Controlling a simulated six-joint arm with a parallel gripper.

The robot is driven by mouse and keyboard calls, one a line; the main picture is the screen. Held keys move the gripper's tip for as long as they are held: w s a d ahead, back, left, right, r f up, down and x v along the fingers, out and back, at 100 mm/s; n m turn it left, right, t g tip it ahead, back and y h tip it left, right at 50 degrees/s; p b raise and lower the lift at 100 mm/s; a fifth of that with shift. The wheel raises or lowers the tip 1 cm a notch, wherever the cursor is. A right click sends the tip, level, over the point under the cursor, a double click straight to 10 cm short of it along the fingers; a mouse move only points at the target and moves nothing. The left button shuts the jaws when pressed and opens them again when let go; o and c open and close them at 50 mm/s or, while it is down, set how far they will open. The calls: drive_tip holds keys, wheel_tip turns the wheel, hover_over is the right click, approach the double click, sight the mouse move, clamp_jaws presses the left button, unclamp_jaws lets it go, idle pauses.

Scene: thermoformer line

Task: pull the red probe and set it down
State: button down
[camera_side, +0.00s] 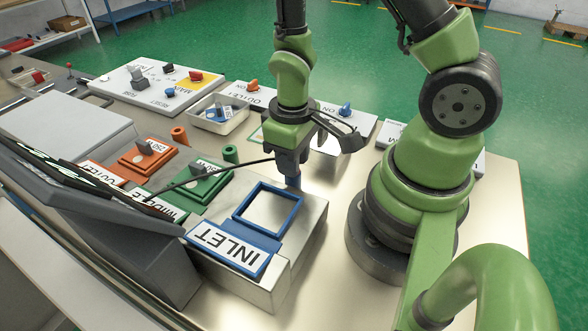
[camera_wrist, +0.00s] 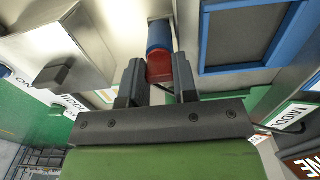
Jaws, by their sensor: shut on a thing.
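The red probe (camera_wrist: 158,70) shows in the wrist view between the two jaws of my gripper (camera_wrist: 158,82), which is shut on it. Its far end meets a blue cylindrical holder (camera_wrist: 159,35); I cannot tell how deep it sits. In the side view, my gripper (camera_side: 291,165) points down just above the blue holder (camera_side: 293,182), at the back edge of the metal block with the blue INLET label (camera_side: 236,246). The jaws hide the red probe there. A black cable (camera_side: 225,173) runs left from the gripper.
An empty blue frame (camera_side: 268,208) lies on the metal block. Green (camera_side: 200,187) and orange (camera_side: 146,158) plates with grey handles sit to the left, with a green holder (camera_side: 230,154) and orange holder (camera_side: 179,135). A tray (camera_side: 218,125) stands behind. A dark monitor (camera_side: 120,240) is at front left.

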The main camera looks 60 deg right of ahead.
idle(0.4)
drive_tip(key=shift+r, duration=4)
drive_tip(key=m, duration=0.2)
drive_tip(key=m+g, duration=0.1)
drive_tip(key=m, duration=0.1)
drive_tip(key=f+m, duration=0.1)
drive_tip(key=m, duration=0.1)
drive_tip(key=shift+d+f+y, duration=0.1)
drive_tip(key=shift+d+y, duration=0.15)
drive_tip(key=shift+y, duration=0.15)
drive_tip(key=m, duration=0.3)
drive_tip(key=shift+w+d+f+g+y, duration=0.1)
drive_tip(key=shift+w+f+g+y, duration=0.1)
drive_tip(key=shift+w+g+y, duration=0.15)
drive_tip(key=w+d+f+m+t+y, duration=0.2)
drive_tip(key=w+d+m+t+y, duration=0.35)
drive_tip(key=m, duration=1.25)
drive_tip(key=shift+w+d+f+t+h, duration=0.15)
drive_tip(key=shift+f+t+h, duration=0.25)
drive_tip(key=shift+f, duration=1.25)
drive_tip(key=shift+d+f+t+h, duration=0.2)
drive_tip(key=shift+f+h, duration=0.4)
drive_tip(key=shift+f, duration=1)
